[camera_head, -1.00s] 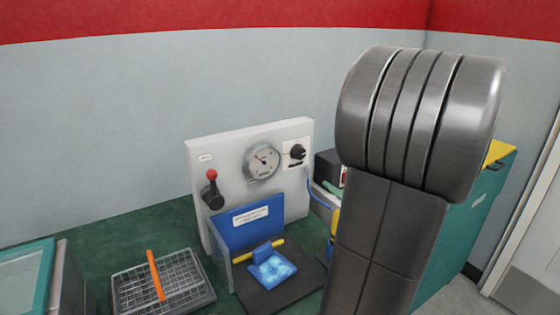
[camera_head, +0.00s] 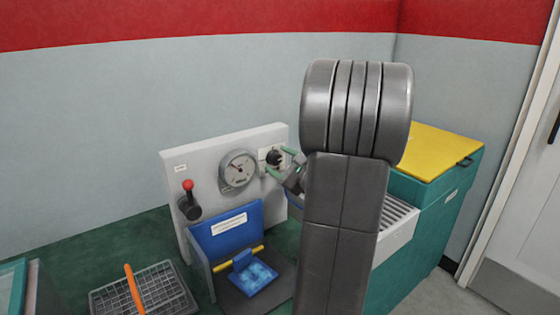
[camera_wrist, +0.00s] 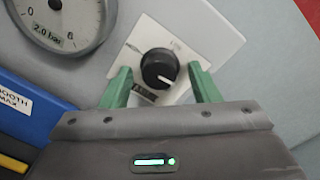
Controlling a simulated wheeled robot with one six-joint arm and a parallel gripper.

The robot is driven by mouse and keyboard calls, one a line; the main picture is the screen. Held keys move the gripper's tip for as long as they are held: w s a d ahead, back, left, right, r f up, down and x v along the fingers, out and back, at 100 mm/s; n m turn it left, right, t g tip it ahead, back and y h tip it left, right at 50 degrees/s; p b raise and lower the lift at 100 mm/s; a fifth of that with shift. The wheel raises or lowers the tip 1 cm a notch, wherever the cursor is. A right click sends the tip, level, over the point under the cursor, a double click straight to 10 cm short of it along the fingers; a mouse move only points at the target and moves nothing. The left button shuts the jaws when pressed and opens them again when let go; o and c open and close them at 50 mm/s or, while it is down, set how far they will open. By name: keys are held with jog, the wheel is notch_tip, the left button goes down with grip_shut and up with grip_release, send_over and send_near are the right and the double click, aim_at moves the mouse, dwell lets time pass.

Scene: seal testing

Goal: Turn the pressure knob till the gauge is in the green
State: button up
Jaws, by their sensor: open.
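The black pressure knob (camera_head: 274,158) sits on a white plate at the right of the grey panel (camera_head: 183,152). In the wrist view the knob (camera_wrist: 160,69) has a white pointer line aimed to the lower right. My gripper (camera_head: 278,161) is at the knob; in the wrist view its green fingers (camera_wrist: 162,84) are open, one on each side of the knob, with gaps showing. The round gauge (camera_head: 238,170) is left of the knob; its needle appears to point up and left. Its lower dial (camera_wrist: 62,20) shows a "2.0 bar" label, but no green band is clear.
A red-tipped lever (camera_head: 188,190) stands left of the gauge. Below are a blue fixture (camera_head: 225,232) with a yellow bar and a wire basket (camera_head: 165,297) with an orange handle. A teal cabinet with a yellow lid (camera_head: 440,150) stands to the right.

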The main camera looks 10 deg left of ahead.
jog(key=shift+w+a, duration=0.1)
jog(key=shift+a, duration=0.05)
jog(key=shift+c, duration=0.3)
jog(key=c, duration=0.9)
jog(key=shift+o, duration=0.2)
jog(key=shift+f, duration=0.15)
jog(key=shift+f+b, duration=0.1)
jog(key=shift+b, duration=0.4)
jog(key=n+b, duration=0.2)
jog(key=b, duration=0.1)
jog(key=shift+f, duration=0.2)
jog(key=shift+r+n+b, duration=0.15)
jog(key=shift+n+b, duration=0.35)
jog(key=shift+b, duration=0.1)
